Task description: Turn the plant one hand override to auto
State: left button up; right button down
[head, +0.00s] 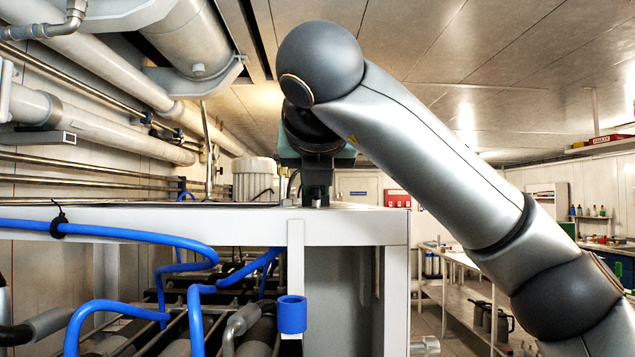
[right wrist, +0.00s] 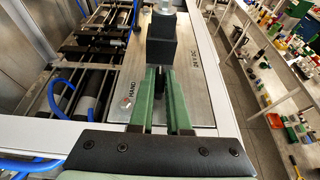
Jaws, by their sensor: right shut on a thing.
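The override sits on a metal panel (right wrist: 202,88) on top of a white frame (head: 350,228). No word AUTO is readable. My right gripper (head: 318,192) points down at the frame's top; in the right wrist view its green fingers (right wrist: 165,78) run to a dark block. A pale, clear-looking piece (right wrist: 163,22) shows just beyond the block. The gripper is shut on the override, which the fingers mostly hide. My left gripper is not in view.
Blue hoses (head: 120,235) loop over the left of the frame, with dark cylinders below. Large pipes (head: 100,60) run overhead at the left. Shelves with bottles and tools (right wrist: 280,90) stand at the right, beyond a strip of bare floor.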

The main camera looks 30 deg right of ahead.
jog(key=shift+f, duration=0.1)
jog(key=c, duration=0.9)
grip_release()
jog(key=b+v, duration=0.2)
jog(key=v, duration=1)
jog(key=shift+s+a+r, duration=0.15)
jog(key=shift+r, duration=0.05)
